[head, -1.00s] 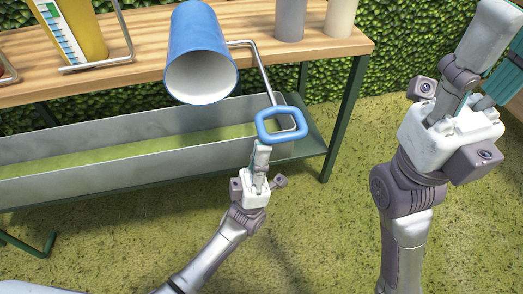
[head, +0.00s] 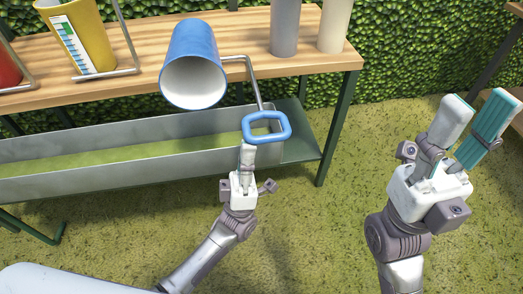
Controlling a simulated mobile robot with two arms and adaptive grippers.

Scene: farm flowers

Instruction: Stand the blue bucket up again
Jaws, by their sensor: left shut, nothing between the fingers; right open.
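The blue bucket (head: 196,47) lies on its side on the wooden table, its open white mouth facing me over the front edge. Its metal handle reaches out to the right and down, ending in a blue grip loop (head: 266,127) that hangs in front of the table. My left gripper (head: 247,150) is shut just below the loop's left part. Its fingertips are at or near the loop's lower edge; I cannot tell whether they touch. My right gripper (head: 484,108) is open and empty at the right, away from the bucket, over the grass.
The wooden table (head: 130,85) also bears a yellow bucket (head: 80,38), a red bucket (head: 8,68), a grey cylinder (head: 284,27) and a cream cylinder (head: 334,25). A metal trough (head: 95,172) sits on the lower shelf. Grass is free at the right.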

